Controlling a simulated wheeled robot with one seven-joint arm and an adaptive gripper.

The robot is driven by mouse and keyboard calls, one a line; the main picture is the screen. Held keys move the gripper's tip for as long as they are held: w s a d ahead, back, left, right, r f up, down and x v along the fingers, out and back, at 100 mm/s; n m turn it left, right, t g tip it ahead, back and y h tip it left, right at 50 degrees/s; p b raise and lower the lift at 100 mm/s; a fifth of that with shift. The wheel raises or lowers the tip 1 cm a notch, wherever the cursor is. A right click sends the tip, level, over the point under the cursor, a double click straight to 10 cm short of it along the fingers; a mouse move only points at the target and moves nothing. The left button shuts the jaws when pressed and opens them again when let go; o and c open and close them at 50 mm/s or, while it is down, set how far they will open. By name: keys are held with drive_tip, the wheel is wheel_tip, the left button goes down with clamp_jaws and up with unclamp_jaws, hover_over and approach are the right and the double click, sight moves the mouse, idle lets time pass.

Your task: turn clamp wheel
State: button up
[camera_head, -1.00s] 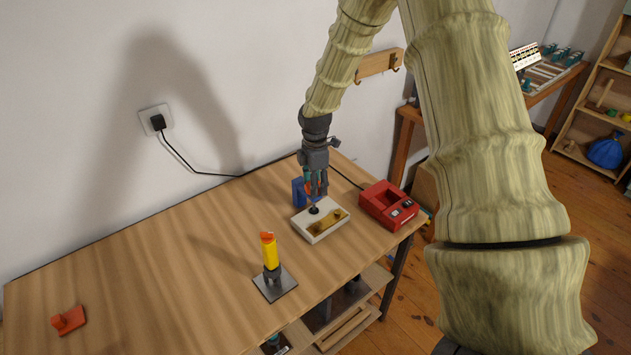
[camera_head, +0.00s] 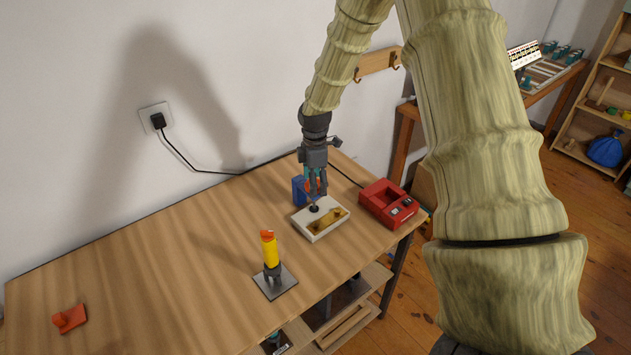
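A blue block (camera_head: 298,192) stands just left of the fingers. A white box (camera_head: 313,232) with a brass-coloured piece (camera_head: 325,222) and a black knob (camera_head: 314,209) on top lies just in front of the fingertips. The view is too small to tell whether the fingers are closed on anything.
A red charger-like box (camera_head: 385,204) stands right of the white box. A yellow upright tool (camera_head: 269,250) with an orange top stands on a grey plate (camera_head: 284,286) in front. An orange-red piece (camera_head: 70,319) lies at the far left. The middle left of the bench (camera_head: 160,260) is clear.

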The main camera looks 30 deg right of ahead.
drive_tip(key=shift+r, duration=0.1)
wheel_tip(320, 180, up, 12)
idle(0.8)
idle(0.4)
